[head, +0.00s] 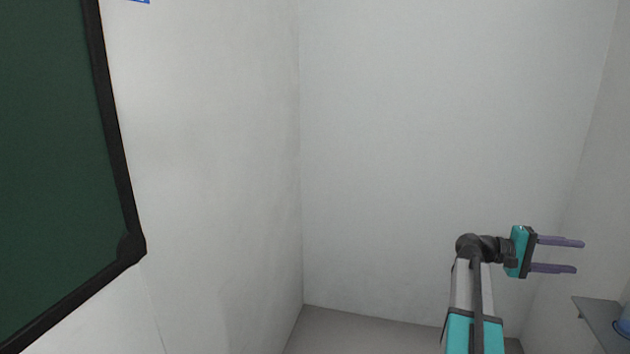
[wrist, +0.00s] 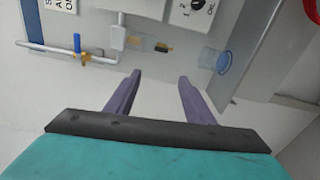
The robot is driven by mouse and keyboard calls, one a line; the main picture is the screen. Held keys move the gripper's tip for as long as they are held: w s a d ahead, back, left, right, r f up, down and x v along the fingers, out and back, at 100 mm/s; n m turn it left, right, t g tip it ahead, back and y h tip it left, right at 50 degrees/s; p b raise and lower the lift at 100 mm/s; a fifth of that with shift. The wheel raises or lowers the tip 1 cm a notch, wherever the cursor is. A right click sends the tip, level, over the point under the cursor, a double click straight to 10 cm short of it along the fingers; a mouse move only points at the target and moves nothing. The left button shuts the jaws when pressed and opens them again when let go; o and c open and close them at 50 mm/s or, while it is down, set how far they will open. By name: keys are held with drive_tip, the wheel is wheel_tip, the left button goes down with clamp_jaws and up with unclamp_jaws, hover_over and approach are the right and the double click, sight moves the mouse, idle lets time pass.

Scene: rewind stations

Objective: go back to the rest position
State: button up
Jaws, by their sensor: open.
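My gripper (head: 580,256) is at the lower right of the head view, on my raised arm, and points right. Its two purple fingers stand apart with nothing between them. In the wrist view the open fingers (wrist: 158,84) reach up from the dark bar of the gripper, and the pale wall shows between them. No object is held.
A grey shelf (head: 598,312) with a blue item (head: 623,326) is at the right edge, beyond my fingertips. A dark green board (head: 50,150) with a black frame hangs at left. The wrist view shows a pipe with a blue handle (wrist: 77,42) and a clear blue cup (wrist: 223,63).

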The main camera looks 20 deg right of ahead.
drive_tip(key=w+a+f+n+t+p, duration=0.3)
drive_tip(key=w+a+f+n+t, duration=0.15)
drive_tip(key=w+a+f, duration=0.75)
drive_tip(key=a+f+n+t+y+p, duration=0.1)
drive_tip(key=a+f+n+p, duration=0.1)
drive_tip(key=a+f, duration=0.7)
drive_tip(key=a+f+n+t+y+p, duration=0.1)
drive_tip(key=a+f+n+y, duration=0.1)
drive_tip(key=a+f, duration=0.65)
drive_tip(key=s+a+f+y+p, duration=0.2)
drive_tip(key=s+a+f, duration=0.3)
drive_tip(key=a+f, duration=0.35)
drive_tip(key=s+a+f+y+p, duration=0.1)
drive_tip(key=s+a+f+y, duration=0.1)
drive_tip(key=s+a+f, duration=0.6)
drive_tip(key=s+a+f+m+g+y, duration=0.1)
drive_tip(key=s+a+f+y, duration=0.1)
drive_tip(key=a, duration=0.4)
drive_tip(key=s+a+f+m+y, duration=0.1)
drive_tip(key=s+a+f+y, duration=0.2)
drive_tip(key=s+a, duration=0.2)
drive_tip(key=s+a+f+m+g+y+p, duration=0.1)
drive_tip(key=s+a+f+y, duration=0.2)
drive_tip(key=a, duration=0.4)
drive_tip(key=shift+s+a+g, duration=0.35)
drive_tip(key=shift+s+a, duration=0.05)
drive_tip(key=shift+s, duration=0.25)
